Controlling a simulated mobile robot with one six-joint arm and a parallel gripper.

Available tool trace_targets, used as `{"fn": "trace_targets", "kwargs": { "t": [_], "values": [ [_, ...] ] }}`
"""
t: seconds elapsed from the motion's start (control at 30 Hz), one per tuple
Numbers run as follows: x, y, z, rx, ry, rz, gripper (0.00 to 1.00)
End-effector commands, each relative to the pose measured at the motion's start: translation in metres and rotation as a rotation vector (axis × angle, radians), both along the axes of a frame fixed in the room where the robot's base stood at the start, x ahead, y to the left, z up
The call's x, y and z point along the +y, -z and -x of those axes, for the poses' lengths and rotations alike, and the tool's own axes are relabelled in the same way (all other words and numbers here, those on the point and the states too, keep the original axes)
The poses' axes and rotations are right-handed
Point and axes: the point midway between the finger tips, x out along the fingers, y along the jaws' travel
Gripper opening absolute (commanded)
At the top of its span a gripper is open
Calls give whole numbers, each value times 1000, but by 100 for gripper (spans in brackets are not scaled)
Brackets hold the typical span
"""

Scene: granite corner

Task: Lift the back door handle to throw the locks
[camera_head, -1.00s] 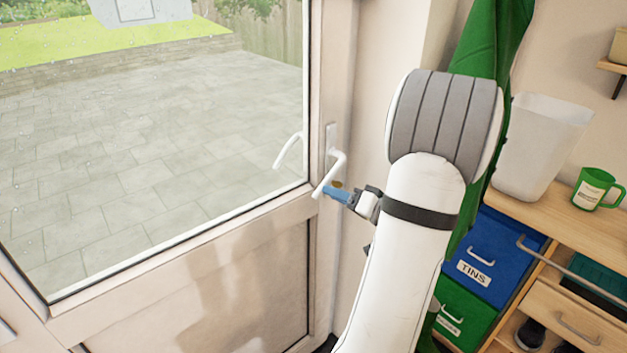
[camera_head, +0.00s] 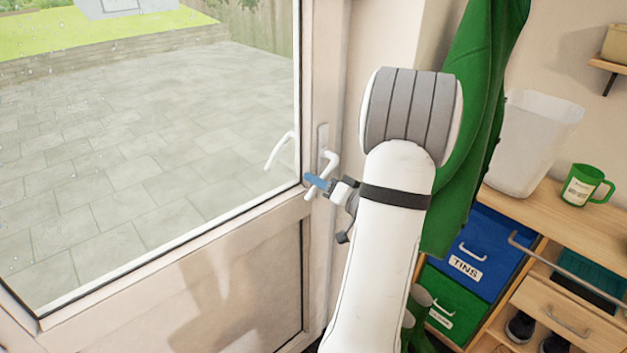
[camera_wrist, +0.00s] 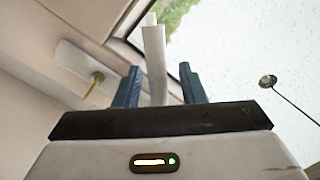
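The back door handle (camera_head: 329,160) is a white lever on a narrow plate at the door's edge, and its lever slopes down to the left. My gripper (camera_head: 317,182) is at the lever, its blue fingers crossing it in the head view. In the wrist view the handle (camera_wrist: 155,60) stands between the two fingers of my gripper (camera_wrist: 160,85). A gap shows on the right finger's side, and the handle is close to the left finger; I cannot tell if they touch. The gripper is open.
A brass key (camera_wrist: 94,88) sticks out of the handle plate. A green cloth (camera_head: 475,130) hangs right of my arm. A wooden bench (camera_head: 545,215) carries a white bin (camera_head: 533,140) and a green mug (camera_head: 580,186); blue and green boxes (camera_head: 470,255) sit below.

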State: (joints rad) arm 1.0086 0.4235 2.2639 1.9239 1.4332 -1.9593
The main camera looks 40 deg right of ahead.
Motion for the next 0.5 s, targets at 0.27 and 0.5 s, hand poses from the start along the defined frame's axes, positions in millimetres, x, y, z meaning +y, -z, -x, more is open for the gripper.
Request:
{"fn": "trace_targets", "kwargs": {
  "t": [0.27, 0.5],
  "values": [
    [0, 0, 0, 1, -1, -1, 17],
    [0, 0, -1, 1, -1, 0, 0]
  ]
}}
